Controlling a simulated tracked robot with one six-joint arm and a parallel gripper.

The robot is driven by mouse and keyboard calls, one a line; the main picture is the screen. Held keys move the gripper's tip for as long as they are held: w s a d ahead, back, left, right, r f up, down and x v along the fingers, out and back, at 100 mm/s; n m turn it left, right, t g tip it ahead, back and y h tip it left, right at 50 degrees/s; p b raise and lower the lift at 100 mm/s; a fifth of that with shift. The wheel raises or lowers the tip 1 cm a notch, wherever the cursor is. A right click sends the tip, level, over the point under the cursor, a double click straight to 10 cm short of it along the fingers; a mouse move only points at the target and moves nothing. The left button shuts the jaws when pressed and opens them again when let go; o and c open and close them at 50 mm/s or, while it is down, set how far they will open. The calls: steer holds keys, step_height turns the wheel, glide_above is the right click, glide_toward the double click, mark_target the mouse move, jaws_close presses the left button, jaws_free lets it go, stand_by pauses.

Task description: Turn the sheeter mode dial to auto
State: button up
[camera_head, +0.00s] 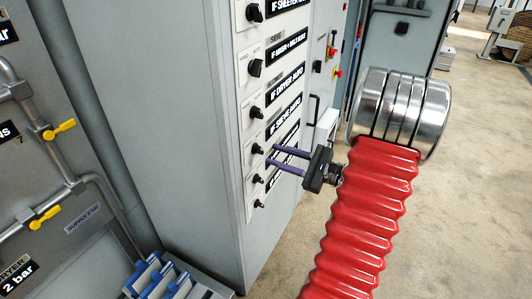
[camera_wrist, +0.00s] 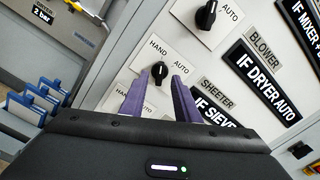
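The sheeter mode dial (camera_wrist: 159,72) is a small black knob on a white plate marked HAND and AUTO, with a SHEETER label (camera_wrist: 217,92) beside it. A pale mark shows on the knob, but I cannot tell surely which position it points to. In the head view, the dial (camera_head: 257,148) is on the grey cabinet's column of knobs. My gripper (camera_wrist: 156,84) is open, its two purple fingers pointing at the panel on either side of the dial. I cannot tell whether they touch it. My gripper also shows in the head view (camera_head: 269,156).
The blower dial (camera_wrist: 206,15) is just above, and another HAND/AUTO plate is below, partly hidden by my gripper. The grey cabinet (camera_head: 180,120) carries several similar knobs. Pipes with yellow valve handles (camera_head: 60,129) and blue-edged items (camera_head: 160,276) are at left. Open floor (camera_head: 470,200) is at right.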

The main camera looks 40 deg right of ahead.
mark_target(261, 151)
steer(key=shift+x, duration=2.2)
steer(key=shift+c, duration=0.4)
jaws_close()
steer(key=shift+a, duration=0.2)
steer(key=shift+d, duration=0.1)
